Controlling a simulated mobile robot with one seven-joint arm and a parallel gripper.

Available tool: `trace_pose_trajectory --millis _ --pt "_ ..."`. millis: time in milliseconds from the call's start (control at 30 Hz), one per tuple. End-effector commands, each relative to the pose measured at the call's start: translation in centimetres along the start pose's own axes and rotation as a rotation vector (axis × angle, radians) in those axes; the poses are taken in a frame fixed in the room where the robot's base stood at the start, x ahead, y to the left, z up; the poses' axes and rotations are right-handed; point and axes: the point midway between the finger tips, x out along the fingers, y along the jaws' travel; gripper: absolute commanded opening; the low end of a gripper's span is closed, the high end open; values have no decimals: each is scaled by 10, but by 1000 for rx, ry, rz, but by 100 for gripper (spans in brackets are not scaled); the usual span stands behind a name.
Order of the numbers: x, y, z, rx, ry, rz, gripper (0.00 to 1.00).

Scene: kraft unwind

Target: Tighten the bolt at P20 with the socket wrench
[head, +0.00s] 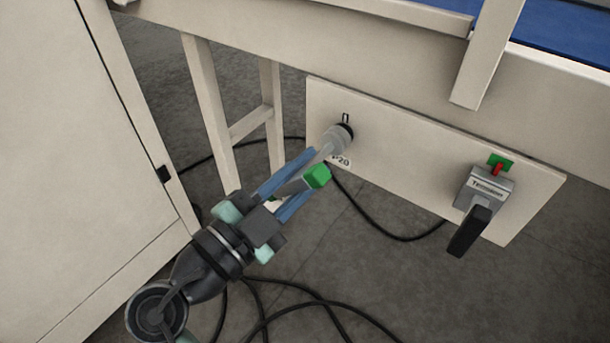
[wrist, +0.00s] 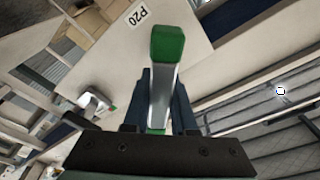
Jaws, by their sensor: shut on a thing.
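My gripper (head: 300,182) has blue fingers and is shut on the socket wrench (head: 318,177), a grey tool with a green end. In the wrist view the green end of the wrench (wrist: 168,45) sticks up between the fingers. The wrench's far end reaches a round grey fitting with a dark ring (head: 340,136) on the cream panel (head: 395,150), just above the P20 label (head: 341,161). The bolt itself is hidden there, and I cannot tell whether the socket is seated on it. The P20 label also shows in the wrist view (wrist: 139,14).
A grey box marked "Tension" with a black lever (head: 468,230) and a red and green indicator (head: 498,165) sits at the panel's right. A cream cabinet (head: 75,160) stands at left. Cream frame legs (head: 210,105) are behind. Black cables (head: 300,305) lie on the floor.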

Motion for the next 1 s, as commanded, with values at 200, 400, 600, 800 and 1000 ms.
trace_pose_trajectory --millis 200,400,600,800,1000 --pt "1 3 0 53 4 10 0" --pt "2 3 1 100 4 17 0" --pt "2 3 1 146 4 23 0" --pt "2 3 1 194 3 31 0" --pt "2 3 1 239 3 37 0"
